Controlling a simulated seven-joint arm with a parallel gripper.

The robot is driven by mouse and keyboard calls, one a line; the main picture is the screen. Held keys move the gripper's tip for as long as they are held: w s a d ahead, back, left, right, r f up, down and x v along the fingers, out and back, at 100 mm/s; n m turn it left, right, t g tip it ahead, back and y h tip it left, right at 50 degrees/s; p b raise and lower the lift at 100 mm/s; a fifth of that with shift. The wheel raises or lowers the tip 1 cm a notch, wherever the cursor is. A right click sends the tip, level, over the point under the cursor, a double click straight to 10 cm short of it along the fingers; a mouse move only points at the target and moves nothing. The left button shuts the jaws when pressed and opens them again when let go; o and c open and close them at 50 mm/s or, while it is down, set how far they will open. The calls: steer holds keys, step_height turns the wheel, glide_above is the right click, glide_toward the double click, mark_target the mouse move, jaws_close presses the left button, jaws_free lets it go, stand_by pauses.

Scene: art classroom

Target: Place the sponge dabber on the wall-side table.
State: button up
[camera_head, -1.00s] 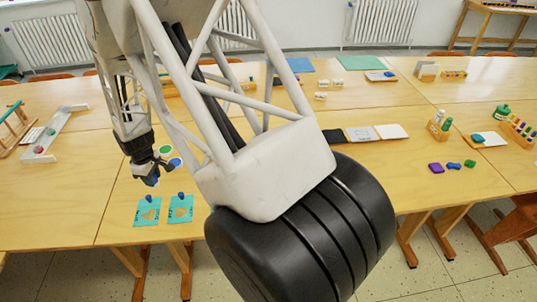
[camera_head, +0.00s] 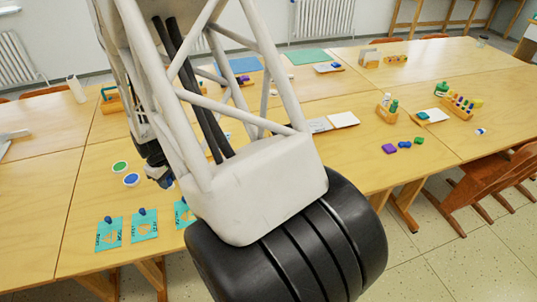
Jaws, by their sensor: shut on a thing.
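My gripper (camera_head: 157,172) is above the near-left table, partly hidden behind my own arm. It is shut on a small blue-and-white thing (camera_head: 167,181), which looks like the sponge dabber; its shape is mostly hidden. Below and left of it, teal cards (camera_head: 109,237) lie near the front edge, with small blue pieces (camera_head: 142,212) at their tops. A wooden table (camera_head: 410,27) stands against the wall at the upper right, its top cut off. The back row of joined tables (camera_head: 425,72) is also near the wall; I cannot tell which is meant.
Green (camera_head: 120,167) and blue (camera_head: 131,180) paint dishes lie close left of my gripper. Purple, blue and green lumps (camera_head: 389,149) and a bottle holder (camera_head: 388,109) are on the right table. A wooden chair (camera_head: 490,182) stands at the right edge.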

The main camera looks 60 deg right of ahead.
steer(key=shift+s+d, duration=0.25)
steer(key=shift+s, duration=0.05)
stand_by(0.5)
steer(key=w+d, duration=0.2)
steer(key=w, duration=0.2)
steer(key=w+d+f, duration=0.1)
steer(key=w+d, duration=0.1)
steer(key=w, duration=0.3)
steer(key=w+d, duration=0.3)
steer(key=w, duration=0.2)
steer(key=shift+w+f, duration=0.25)
steer(key=shift+f, duration=1.75)
steer(key=shift+f, duration=0.1)
steer(key=o, duration=0.9)
